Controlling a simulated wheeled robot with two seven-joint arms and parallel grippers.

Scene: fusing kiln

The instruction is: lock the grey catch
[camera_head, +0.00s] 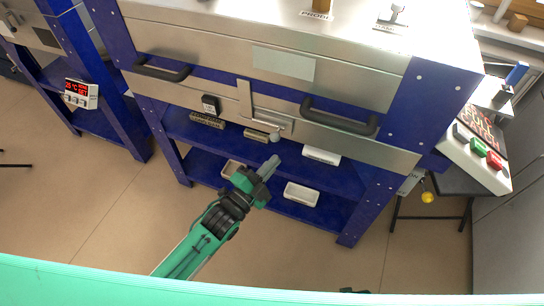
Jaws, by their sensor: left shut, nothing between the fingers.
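The grey catch (270,117) is on the front of the silver kiln (205,85), between two black handles. It shows a vertical grey plate (245,98) and a short arm running to the right of it, with a round grey knob (275,136) just below. I cannot tell from this view whether the catch is locked. My left gripper (270,165) reaches up from below, fingers shut and empty. In the picture its tips are a little below the knob, with a gap between.
Black handles (340,118) and (162,72) stick out from the kiln front on either side. The blue shelf (325,205) below holds small pale trays (301,194). A control box (480,150) with coloured buttons is at the right. The tan floor is open in front.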

